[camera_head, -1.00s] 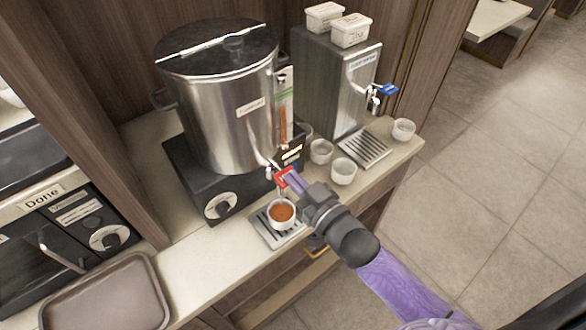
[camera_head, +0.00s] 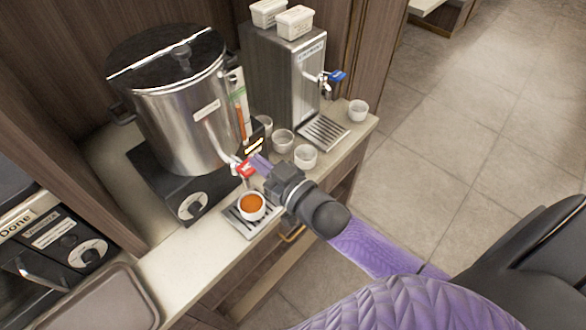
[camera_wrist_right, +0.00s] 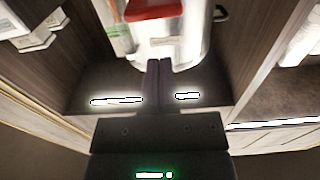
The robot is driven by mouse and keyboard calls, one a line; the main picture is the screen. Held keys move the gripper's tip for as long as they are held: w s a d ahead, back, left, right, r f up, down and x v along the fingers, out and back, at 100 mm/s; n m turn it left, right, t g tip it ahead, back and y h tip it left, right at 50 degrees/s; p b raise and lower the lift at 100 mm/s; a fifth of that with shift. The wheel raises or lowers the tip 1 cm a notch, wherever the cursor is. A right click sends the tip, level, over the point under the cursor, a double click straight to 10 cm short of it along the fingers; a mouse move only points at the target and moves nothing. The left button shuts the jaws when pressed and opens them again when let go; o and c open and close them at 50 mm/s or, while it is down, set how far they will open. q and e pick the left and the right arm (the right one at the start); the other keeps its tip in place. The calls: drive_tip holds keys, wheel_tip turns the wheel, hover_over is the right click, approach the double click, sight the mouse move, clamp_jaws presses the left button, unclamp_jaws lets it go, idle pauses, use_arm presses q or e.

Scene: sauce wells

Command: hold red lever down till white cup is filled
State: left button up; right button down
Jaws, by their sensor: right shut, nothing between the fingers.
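The red lever (camera_head: 246,169) is on the tap at the front of the steel pot (camera_head: 190,115); it also shows at the top of the right wrist view (camera_wrist_right: 148,9). My right gripper (camera_head: 259,164) is shut and empty, its purple fingertips right at the lever; I cannot tell whether they press on it. The wrist view shows the two fingers (camera_wrist_right: 158,78) together, just below the lever in the picture. The white cup (camera_head: 252,214) stands upright under the tap, with orange-red sauce up near its rim. My left gripper is out of view.
The cup stands on a metal drip tray (camera_head: 236,220). Several empty white cups, such as one (camera_head: 305,157), stand behind my right gripper. A steel dispenser with a blue lever (camera_head: 337,76) is at the back. A brown tray (camera_head: 95,305) lies at the lower left.

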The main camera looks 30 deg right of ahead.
drive_tip(key=v, duration=0.9)
drive_tip(key=shift+s+b, duration=0.3)
drive_tip(key=shift+s, duration=0.05)
drive_tip(key=shift+d, duration=0.1)
drive_tip(key=s+d+f+m+g+h+b, duration=0.1)
drive_tip(key=s+f+g+h+b, duration=0.2)
drive_tip(key=f, duration=0.9)
drive_tip(key=s+d+f+g+b, duration=0.25)
drive_tip(key=f+b, duration=0.25)
drive_tip(key=f, duration=0.7)
drive_tip(key=s+d+f+m+g+h+b, duration=0.1)
drive_tip(key=s+f+g+h+b, duration=0.3)
drive_tip(key=f, duration=0.8)
drive_tip(key=s+a+f+g+b, duration=0.2)
drive_tip(key=s+f+g+b, duration=0.5)
drive_tip(key=s+f, duration=1)
drive_tip(key=shift+s+a+f+n+y+b, duration=0.2)
drive_tip(key=shift+s+f+n+y+b, duration=0.15)
drive_tip(key=shift+f+b, duration=0.1)
